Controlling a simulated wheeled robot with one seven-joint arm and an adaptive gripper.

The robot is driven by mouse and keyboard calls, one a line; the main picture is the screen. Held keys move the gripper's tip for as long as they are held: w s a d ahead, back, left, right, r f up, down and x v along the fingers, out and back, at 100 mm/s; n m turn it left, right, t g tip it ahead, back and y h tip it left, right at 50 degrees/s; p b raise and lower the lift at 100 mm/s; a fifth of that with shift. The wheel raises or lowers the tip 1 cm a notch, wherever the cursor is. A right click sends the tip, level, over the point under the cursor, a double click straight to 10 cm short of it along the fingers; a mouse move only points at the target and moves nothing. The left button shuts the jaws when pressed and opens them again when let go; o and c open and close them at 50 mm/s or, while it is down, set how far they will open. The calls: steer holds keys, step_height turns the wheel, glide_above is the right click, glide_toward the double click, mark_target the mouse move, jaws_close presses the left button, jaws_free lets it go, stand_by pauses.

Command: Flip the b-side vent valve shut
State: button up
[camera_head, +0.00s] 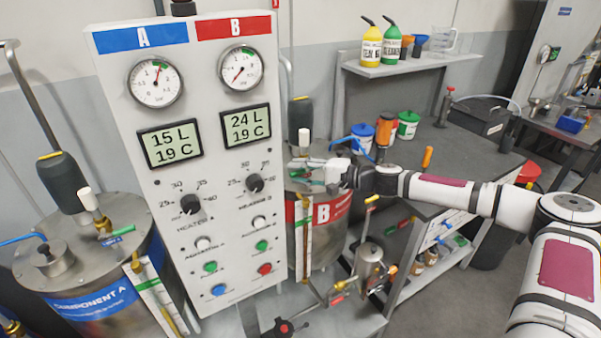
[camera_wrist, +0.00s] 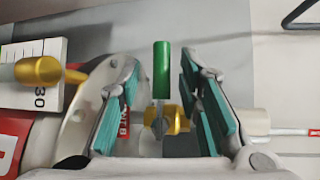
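The B-side vent valve shows in the wrist view as a green lever (camera_wrist: 161,70) rising in the picture from a brass body (camera_wrist: 180,119). A red tag ending in "NT B" (camera_wrist: 124,124) hangs beside it, partly hidden by a finger. My gripper (camera_wrist: 160,66) is open, with teal-padded fingers on either side of the lever and a gap on both sides. In the head view my gripper (camera_head: 294,173) is over the top of tank B (camera_head: 329,208), right of the control panel. It hides most of the valve there.
The control panel (camera_head: 210,235) stands close left of my gripper. Tank A (camera_head: 88,270) is farther left. A brass fitting (camera_wrist: 40,71) and scale (camera_wrist: 48,88) lie left in the wrist view. A workbench (camera_head: 450,150) with colored cups stands behind right.

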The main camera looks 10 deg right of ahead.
steer(key=v, duration=1.2)
steer(key=shift+s+a, duration=0.1)
